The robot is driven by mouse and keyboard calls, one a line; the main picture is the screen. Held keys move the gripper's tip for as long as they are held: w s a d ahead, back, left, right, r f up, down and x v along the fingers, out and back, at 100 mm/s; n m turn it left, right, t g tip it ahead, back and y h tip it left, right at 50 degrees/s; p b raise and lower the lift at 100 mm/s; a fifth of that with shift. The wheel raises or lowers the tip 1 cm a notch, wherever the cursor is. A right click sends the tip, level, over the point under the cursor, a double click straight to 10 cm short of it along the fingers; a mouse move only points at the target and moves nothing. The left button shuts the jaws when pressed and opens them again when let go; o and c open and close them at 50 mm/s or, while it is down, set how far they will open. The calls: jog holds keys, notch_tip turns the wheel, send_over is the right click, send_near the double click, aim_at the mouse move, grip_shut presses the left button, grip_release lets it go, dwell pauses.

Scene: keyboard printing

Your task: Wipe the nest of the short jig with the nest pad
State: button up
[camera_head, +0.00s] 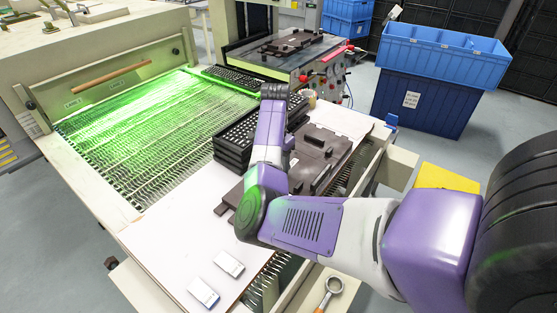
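A dark brown jig (328,148) with raised blocks lies on the white board right of my forearm. Part of another brown plate (229,196) shows to the left of my elbow; my arm hides the rest. A third brown jig (292,41) sits on the machine at the back. I cannot tell which is the short jig. Two small white packets (229,263) lie at the board's front; I cannot tell whether either is the nest pad. My arm's dark end (274,91) is beside the black trays. The fingers and anything in them cannot be made out.
Stacked black trays (232,146) stand left of my forearm. A green-lit conveyor (130,135) runs along the left. The white board (170,238) is clear at its front left. A ring-ended tool (331,287) lies at the front edge. Blue crates (440,60) stand behind right.

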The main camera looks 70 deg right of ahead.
aim_at(294, 154)
jog(key=shift+s+d, duration=0.2)
jog(key=shift+d, duration=0.55)
jog(key=shift+s+d, duration=0.15)
jog(key=shift+d, duration=0.55)
jog(key=shift+s+d+f+b, duration=0.1)
jog(key=shift+s+d+b, duration=0.3)
jog(key=shift+d, duration=0.6)
jog(key=shift+s+d+f+b, duration=0.1)
jog(key=shift+d+b, duration=0.5)
jog(key=shift+d, duration=0.4)
jog(key=shift+s+d+f+b, duration=0.1)
jog(key=shift+s+d+b, duration=0.3)
jog(key=shift+d, duration=0.6)
jog(key=shift+s+d+r+b, duration=0.15)
jog(key=shift+d+b, duration=0.35)
jog(key=shift+d, duration=0.35)
jog(key=shift+r, duration=0.15)
notch_tip(294, 154, up, 8)
jog(key=p, duration=0.7)
